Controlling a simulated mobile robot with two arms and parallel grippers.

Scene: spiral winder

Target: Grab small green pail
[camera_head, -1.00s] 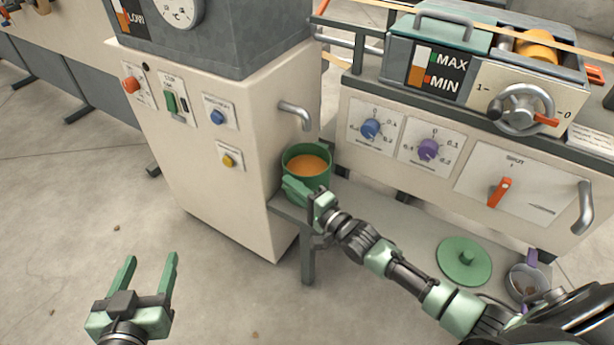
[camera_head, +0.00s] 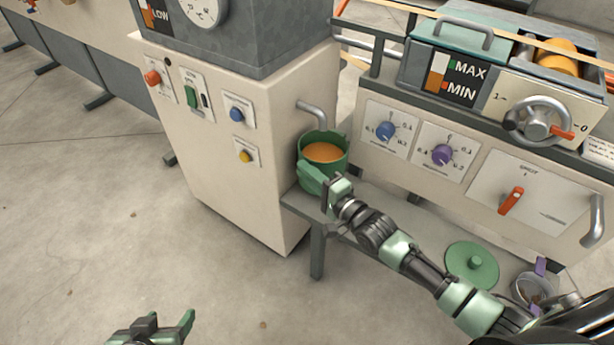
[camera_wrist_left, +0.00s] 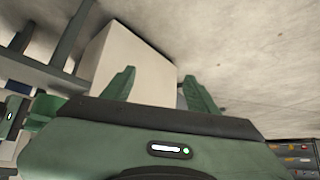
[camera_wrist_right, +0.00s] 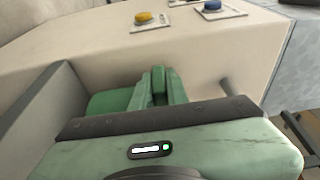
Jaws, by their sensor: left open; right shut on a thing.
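The small green pail (camera_head: 337,164) holds orange liquid and stands upright at the left end of the grey shelf, under the machine's curved metal spout. My right gripper (camera_head: 318,181) is shut at the near left side of the pail. What lies between its fingers is hard to make out. In the right wrist view the pail (camera_wrist_right: 108,103) shows partly behind the closed fingers (camera_wrist_right: 157,88). My left gripper (camera_head: 170,325) is open and empty, low over the floor at the bottom edge. Its spread fingers show in the left wrist view (camera_wrist_left: 160,90).
A cream cabinet (camera_head: 235,190) with buttons stands left of the pail. A green lid (camera_head: 472,268) and a small pot (camera_head: 533,287) lie at the shelf's right. The winder panel with dials (camera_head: 442,155) rises behind. The floor at left is clear.

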